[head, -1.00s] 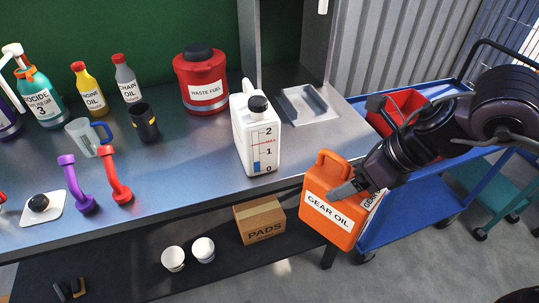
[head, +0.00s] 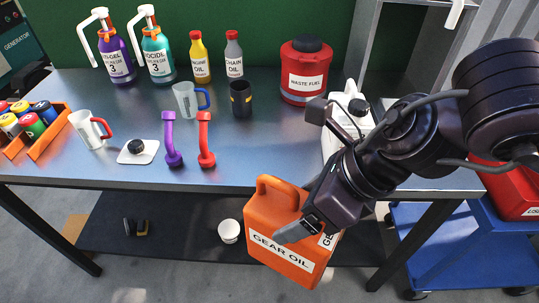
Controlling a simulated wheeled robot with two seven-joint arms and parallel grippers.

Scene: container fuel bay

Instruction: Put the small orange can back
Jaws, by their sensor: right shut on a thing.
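The orange can (head: 283,236) is labelled GEAR OIL and has a handle loop on top. It hangs tilted in front of the workbench's front edge, in the lower middle of the head view. My right gripper (head: 303,222) is shut on it at its right side, and the fingers hide part of the can. I cannot tell exactly which part of the can is between the jaws. My left gripper is not in view.
A white canister (head: 335,130) is partly behind my arm. A lower shelf (head: 180,235) runs beneath.

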